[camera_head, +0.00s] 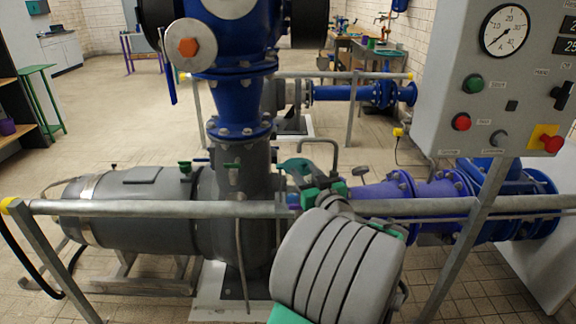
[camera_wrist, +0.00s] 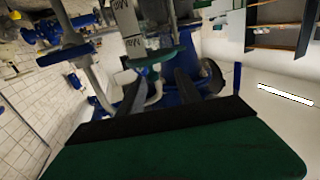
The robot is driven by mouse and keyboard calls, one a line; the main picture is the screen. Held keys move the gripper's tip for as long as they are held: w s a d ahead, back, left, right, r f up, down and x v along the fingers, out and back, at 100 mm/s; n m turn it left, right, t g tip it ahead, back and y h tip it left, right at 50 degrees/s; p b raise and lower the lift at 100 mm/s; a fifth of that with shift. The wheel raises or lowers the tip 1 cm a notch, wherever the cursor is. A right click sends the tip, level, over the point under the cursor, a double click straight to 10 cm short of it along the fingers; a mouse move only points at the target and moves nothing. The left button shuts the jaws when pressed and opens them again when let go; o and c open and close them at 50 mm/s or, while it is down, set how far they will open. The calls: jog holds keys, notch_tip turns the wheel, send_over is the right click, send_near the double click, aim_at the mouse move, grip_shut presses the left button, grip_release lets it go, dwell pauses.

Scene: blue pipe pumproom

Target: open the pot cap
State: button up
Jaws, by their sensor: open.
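My gripper (camera_head: 312,182) is in the middle of the head view, behind the front rail and right of the grey pump body. In the wrist view its two dark fingers (camera_wrist: 160,82) stand apart, with no object clearly held between them. A pale curved part and a green rounded part show near the fingertips. I cannot tell for sure which thing is the pot cap.
A grey rail (camera_head: 130,208) crosses the front. A control box (camera_head: 500,90) with a gauge and buttons stands at the right. Blue pipes (camera_head: 450,190) run behind the rail, and a large blue valve (camera_head: 240,40) rises at the centre. Open floor (camera_head: 100,100) lies at the back left.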

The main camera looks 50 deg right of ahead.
aim_at(302, 161)
jog(key=shift+s+d+r+h, duration=0.1)
jog(key=shift+s+d+h, duration=0.2)
jog(key=shift+s+d, duration=0.2)
jog(key=shift+w+d+r, duration=0.1)
jog(key=p+x, duration=0.1)
jog(key=x, duration=0.6)
jog(key=shift+w, duration=0.4)
grip_shut()
dwell(0.5)
